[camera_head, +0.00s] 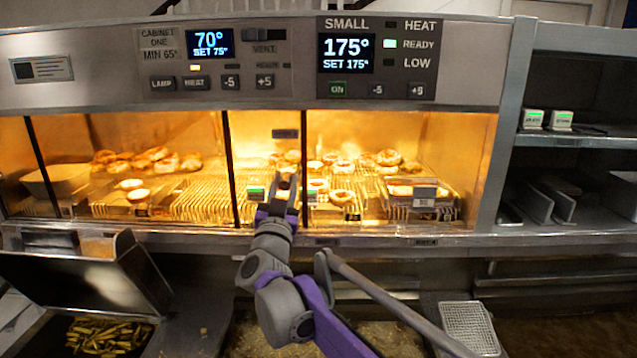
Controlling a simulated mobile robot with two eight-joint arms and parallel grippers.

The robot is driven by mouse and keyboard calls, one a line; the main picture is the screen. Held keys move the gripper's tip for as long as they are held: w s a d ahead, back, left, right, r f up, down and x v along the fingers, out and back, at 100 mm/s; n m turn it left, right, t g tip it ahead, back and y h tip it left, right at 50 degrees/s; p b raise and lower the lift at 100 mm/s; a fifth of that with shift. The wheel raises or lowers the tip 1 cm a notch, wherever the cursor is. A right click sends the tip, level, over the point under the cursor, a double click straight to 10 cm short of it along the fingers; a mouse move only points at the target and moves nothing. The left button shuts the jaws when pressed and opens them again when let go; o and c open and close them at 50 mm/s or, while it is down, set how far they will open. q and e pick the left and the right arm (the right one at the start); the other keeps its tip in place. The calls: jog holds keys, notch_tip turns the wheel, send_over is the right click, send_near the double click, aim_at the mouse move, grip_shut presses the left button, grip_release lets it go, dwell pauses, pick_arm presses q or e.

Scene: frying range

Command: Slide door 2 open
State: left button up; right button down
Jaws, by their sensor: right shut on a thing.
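A lit heated cabinet (400,219) spans the view, with glass sliding doors divided by dark upright strips. The middle glass panel (262,150), which I take to be door 2, lies between a strip at its left and one at its right; no door number is readable. A small dark plate shows near its top. My right gripper (279,192) is at the lower part of this panel, shut on it; its jaws hide the exact spot gripped. I cannot tell how far the panel stands open. My left gripper is not in view.
Buns and rings (150,160) lie on wire racks inside. A control panel (376,58) with temperature displays sits above. At lower left are a tilted metal bin (90,280) and fries (105,335). A wire basket (468,328) is at lower right, with dark shelves (575,140) above.

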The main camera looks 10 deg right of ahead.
jog(key=a, duration=0.2)
jog(key=w+a, duration=0.1)
jog(key=a, duration=0.2)
jog(key=w+a, duration=0.1)
jog(key=a, duration=0.1)
jog(key=shift+a, duration=0.3)
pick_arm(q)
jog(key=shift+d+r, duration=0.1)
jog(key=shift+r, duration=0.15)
pick_arm(e)
jog(key=c, duration=0.6)
grip_release()
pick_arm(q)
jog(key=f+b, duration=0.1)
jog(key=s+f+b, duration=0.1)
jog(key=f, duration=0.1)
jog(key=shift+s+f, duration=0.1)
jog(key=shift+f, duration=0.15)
pick_arm(e)
send_near(254, 171)
jog(key=v, duration=0.4)
jog(key=shift+s+a, duration=0.1)
jog(key=shift+s, duration=0.2)
jog(key=shift+f, duration=0.15)
